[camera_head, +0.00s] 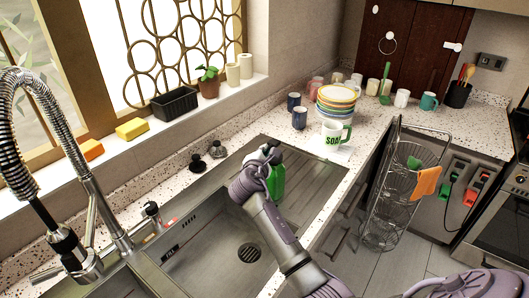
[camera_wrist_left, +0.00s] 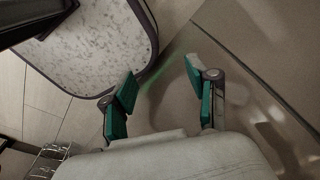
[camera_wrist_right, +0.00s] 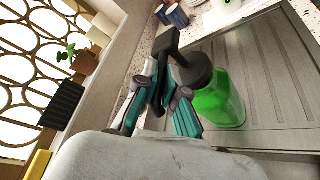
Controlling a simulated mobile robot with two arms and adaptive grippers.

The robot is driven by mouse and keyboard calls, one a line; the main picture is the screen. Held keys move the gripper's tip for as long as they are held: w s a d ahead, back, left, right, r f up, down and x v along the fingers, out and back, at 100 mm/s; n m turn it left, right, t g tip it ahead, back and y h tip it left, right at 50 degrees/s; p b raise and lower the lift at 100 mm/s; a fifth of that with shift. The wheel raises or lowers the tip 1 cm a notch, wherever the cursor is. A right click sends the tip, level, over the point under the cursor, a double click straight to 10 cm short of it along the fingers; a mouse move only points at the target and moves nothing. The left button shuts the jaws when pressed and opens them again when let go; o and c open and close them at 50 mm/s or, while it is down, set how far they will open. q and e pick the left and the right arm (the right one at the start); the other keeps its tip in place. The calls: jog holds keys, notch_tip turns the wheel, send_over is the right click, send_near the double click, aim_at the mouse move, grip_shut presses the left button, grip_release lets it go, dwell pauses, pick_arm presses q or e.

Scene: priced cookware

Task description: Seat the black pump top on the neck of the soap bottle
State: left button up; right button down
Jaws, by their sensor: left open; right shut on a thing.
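The green soap bottle (camera_head: 278,182) stands at the sink's drainboard, partly hidden behind my right gripper (camera_head: 262,168). In the right wrist view the bottle (camera_wrist_right: 222,98) has the black pump top (camera_wrist_right: 193,70) at its neck end. The pump top's dark collar overlaps the bottle's top there; I cannot tell whether it is fully seated. My right gripper (camera_wrist_right: 165,98) is shut on the pump top, with its teal fingers close beside the bottle. My left gripper (camera_wrist_left: 162,98) is open and empty above the floor in the left wrist view.
Two dark pump-like pieces (camera_head: 197,164) stand on the counter behind the sink. A tall faucet (camera_head: 85,190) rises at the left.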

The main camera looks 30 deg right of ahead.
jog(key=shift+f+b, duration=0.35)
jog(key=shift+f, duration=0.3)
jog(key=c, duration=0.6)
grip_release()
jog(key=shift+o, duration=0.2)
jog(key=v, duration=1.2)
dwell(0.9)
